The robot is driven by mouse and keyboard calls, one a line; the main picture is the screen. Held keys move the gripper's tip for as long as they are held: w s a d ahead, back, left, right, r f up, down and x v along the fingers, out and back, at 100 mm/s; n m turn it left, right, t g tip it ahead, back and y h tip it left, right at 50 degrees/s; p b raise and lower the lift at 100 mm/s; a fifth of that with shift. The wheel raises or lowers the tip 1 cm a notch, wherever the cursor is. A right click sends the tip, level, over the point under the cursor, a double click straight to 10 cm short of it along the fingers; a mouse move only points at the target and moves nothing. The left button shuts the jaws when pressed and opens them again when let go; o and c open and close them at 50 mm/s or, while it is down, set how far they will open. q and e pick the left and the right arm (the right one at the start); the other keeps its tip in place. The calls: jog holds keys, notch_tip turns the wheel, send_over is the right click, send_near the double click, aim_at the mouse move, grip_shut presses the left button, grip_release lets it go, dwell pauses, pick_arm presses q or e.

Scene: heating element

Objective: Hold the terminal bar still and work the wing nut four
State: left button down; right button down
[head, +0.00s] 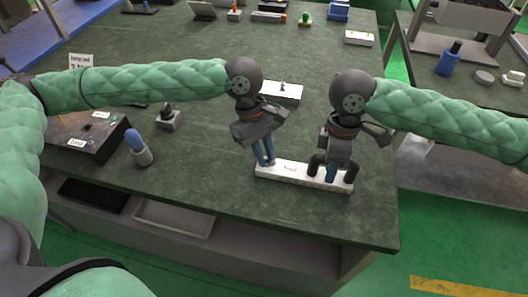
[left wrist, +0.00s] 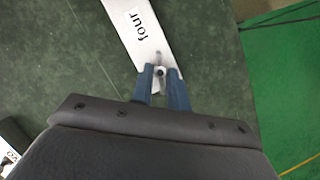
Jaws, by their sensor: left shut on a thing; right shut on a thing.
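The pale terminal bar (head: 291,171) lies near the table's front right edge, and its label reads "four" in the left wrist view (left wrist: 143,42). My left gripper (head: 264,162) points down at the bar's left end. In the left wrist view its blue fingers (left wrist: 165,88) are shut on the small metal wing nut (left wrist: 160,72) at the bar's end. My right gripper (head: 332,176) is shut on the terminal bar near its right end. Its fingers and body hide part of that end.
A dark box (head: 86,136) stands on the table's left, with a blue-topped bottle (head: 139,148) and a small grey block (head: 168,119) to its right. A white plate (head: 281,91) lies behind my grippers. The table's middle is mostly clear. A second table (head: 455,90) stands at the right.

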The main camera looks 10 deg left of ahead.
pick_arm(q)
jog(key=m, duration=0.2)
jog(key=m+g+y, duration=0.1)
jog(key=m, duration=0.2)
jog(key=shift+w+d+m+y, duration=0.1)
jog(key=shift+d+m+y, duration=0.15)
jog(key=shift+m+y, duration=0.05)
jog(key=m+y, duration=0.1)
jog(key=m, duration=0.1)
jog(key=m+y, duration=0.1)
jog(key=m, duration=0.2)
jog(key=shift+d+g, duration=0.2)
jog(key=shift+g, duration=0.2)
jog(key=m+y, duration=0.1)
jog(key=m, duration=0.2)
jog(key=m+y, duration=0.1)
jog(key=m, duration=0.1)
jog(key=shift+d+m+t, duration=0.2)
jog(key=shift+m+t, duration=0.1)
jog(key=shift+m, duration=0.1)
jog(key=m, duration=0.2)
jog(key=m+t+y, duration=0.1)
jog(key=m, duration=0.2)
jog(key=shift+d+t, duration=0.15)
jog(key=shift+t, duration=0.15)
jog(key=shift+m+y, duration=0.3)
jog(key=c, duration=1.3)
grip_release()
jog(key=shift+c, duration=0.2)
jog(key=shift+r, duration=0.1)
